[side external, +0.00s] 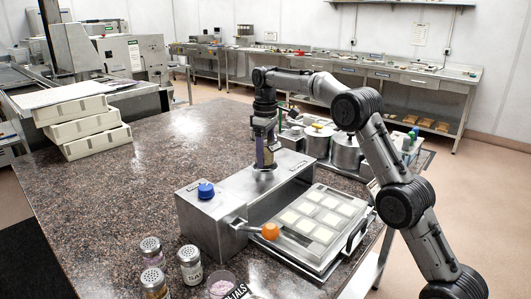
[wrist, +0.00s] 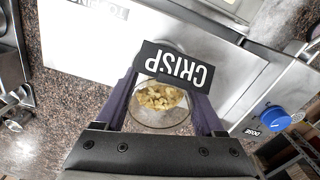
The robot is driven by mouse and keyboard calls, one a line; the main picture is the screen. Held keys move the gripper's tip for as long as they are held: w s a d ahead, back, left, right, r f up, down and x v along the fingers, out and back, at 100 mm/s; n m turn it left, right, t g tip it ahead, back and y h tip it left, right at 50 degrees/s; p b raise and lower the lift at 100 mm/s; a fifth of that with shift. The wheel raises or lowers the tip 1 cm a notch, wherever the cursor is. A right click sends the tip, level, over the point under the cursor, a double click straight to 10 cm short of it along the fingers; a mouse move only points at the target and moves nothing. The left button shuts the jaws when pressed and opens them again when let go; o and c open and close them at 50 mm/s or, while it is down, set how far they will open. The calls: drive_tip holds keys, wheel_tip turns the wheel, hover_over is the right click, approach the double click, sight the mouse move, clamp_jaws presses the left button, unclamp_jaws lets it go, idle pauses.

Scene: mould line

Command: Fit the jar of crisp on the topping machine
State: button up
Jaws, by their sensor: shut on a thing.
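The topping machine (side external: 211,227) is a long steel housing with a blue knob (side external: 205,190) and an orange-ended lever (side external: 270,231). Its top (wrist: 85,50) and blue dose knob (wrist: 276,119) show in the wrist view. My gripper (side external: 264,165) points down over the machine's top. In the wrist view my gripper (wrist: 165,108) is shut on the clear jar of crisp (wrist: 160,98), holding golden flakes, with a black CRISP label (wrist: 178,70). The jar's lower end is hidden, so I cannot tell whether it touches the machine.
A tray of pale squares (side external: 318,222) lies beside the machine. Shaker jars (side external: 190,266) and a small bowl (side external: 222,286) stand at the front. Metal pots (side external: 346,152) stand behind the machine. White trays (side external: 85,128) are stacked at the left; the counter between is clear.

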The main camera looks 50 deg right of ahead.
drive_tip(key=shift+f, duration=0.45)
drive_tip(key=o, duration=1.5)
drive_tip(key=shift+f, duration=0.1)
drive_tip(key=shift+c, duration=0.2)
drive_tip(key=shift+r, duration=3.8)
